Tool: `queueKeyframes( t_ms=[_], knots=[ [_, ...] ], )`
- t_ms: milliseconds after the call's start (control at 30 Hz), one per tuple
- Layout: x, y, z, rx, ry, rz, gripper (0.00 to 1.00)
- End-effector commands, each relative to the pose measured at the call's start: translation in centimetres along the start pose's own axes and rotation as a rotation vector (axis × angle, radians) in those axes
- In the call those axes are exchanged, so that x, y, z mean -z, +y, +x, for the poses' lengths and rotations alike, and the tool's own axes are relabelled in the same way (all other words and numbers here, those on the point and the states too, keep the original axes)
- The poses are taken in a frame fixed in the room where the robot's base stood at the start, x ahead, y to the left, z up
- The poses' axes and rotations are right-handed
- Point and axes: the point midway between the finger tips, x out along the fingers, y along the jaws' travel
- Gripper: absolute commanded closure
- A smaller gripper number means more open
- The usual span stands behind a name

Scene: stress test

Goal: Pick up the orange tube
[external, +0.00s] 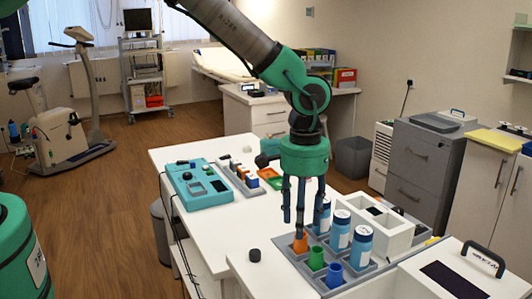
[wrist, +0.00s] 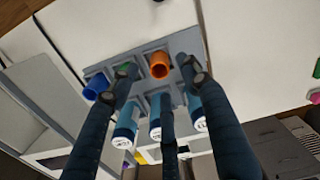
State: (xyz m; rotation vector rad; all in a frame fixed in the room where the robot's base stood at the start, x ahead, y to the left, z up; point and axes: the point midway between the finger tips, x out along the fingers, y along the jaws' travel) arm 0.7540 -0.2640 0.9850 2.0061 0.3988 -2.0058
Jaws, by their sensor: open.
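The orange tube (external: 300,243) stands in the back left slot of a grey rack (external: 312,274) on the white table. In the wrist view the orange tube (wrist: 159,65) shows its open round top, with the grey rack (wrist: 182,43) around it. My gripper (external: 302,222) points down above the orange tube with its fingers apart. In the wrist view my gripper's dark fingers (wrist: 165,85) spread around the rack, and nothing is held between them. The lower finger tips overlap the tube in the external view, so contact cannot be told.
A green tube (external: 316,258) and a blue tube (external: 334,274) stand beside it in the rack. Several blue white-capped bottles (external: 340,230) stand close on the right. White boxes (external: 455,275) stand at the right.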

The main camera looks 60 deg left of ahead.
Motion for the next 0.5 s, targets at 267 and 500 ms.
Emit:
queueKeyframes(
  t_ms=[267,500],
  knots=[
    [0.0,0.0,0.0,0.000,0.000,0.000,0.53],
    [0.0,0.0,1.5,0.001,-0.002,0.000,0.53]
  ],
)
